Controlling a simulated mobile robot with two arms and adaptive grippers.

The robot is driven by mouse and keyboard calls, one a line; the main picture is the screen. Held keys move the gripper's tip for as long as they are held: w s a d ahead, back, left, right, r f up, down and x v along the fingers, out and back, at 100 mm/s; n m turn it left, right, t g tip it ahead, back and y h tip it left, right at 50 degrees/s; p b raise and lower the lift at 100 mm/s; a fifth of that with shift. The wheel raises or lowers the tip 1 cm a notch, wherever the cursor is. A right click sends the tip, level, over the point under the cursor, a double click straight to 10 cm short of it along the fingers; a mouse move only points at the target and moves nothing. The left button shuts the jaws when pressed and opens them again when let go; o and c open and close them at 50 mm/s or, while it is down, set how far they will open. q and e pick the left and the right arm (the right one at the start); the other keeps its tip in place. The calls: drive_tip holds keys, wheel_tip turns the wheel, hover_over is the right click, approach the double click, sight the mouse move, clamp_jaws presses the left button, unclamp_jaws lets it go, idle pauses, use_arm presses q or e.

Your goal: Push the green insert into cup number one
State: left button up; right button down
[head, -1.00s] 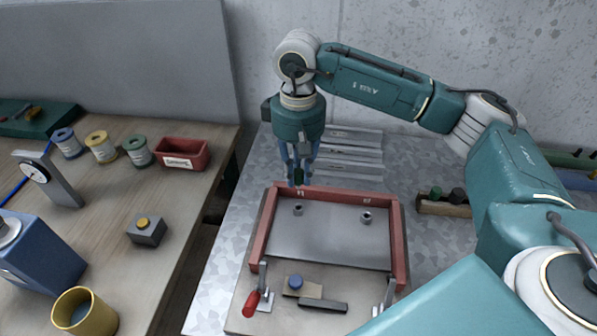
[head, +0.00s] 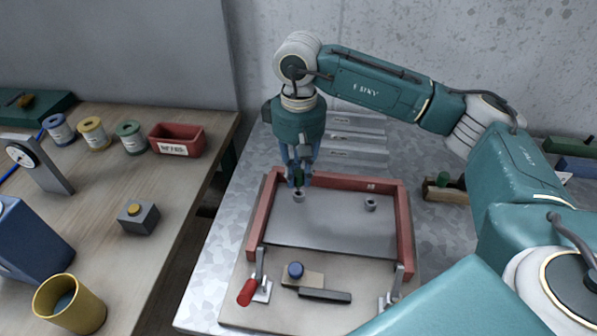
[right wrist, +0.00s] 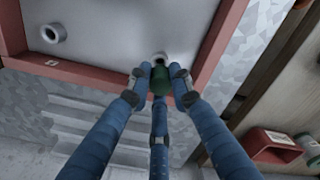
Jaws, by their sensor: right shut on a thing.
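My right gripper (head: 300,182) is shut on the green insert (head: 299,179), pointing down over the back left of the red frame. The insert is also between the blue fingers in the right wrist view (right wrist: 160,80). A small grey cup (head: 298,197) stands on the plate just below the insert; its dark opening shows in the right wrist view (right wrist: 160,58). The insert's lower end is close to this cup's mouth; I cannot tell whether they touch. A second grey cup (head: 370,204) stands empty-looking to the right. My left gripper is out of view.
A red-handled clamp (head: 247,291), a blue knob (head: 295,270) and a dark bar (head: 325,296) lie at the front. A rack with a green piece (head: 443,180) stands right. Spools and a red bin (head: 176,140) are left.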

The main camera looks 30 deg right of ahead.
sight(299, 183)
drive_tip(key=shift+b, duration=0.75)
idle(1.5)
drive_tip(key=shift+f+b, duration=1.65)
drive_tip(key=shift+f, duration=0.05)
drive_tip(key=c, duration=1.5)
unclamp_jaws()
drive_tip(key=shift+r, duration=0.1)
wheel_tip(299, 183, up, 11)
drive_tip(key=shift+r, duration=0.5)
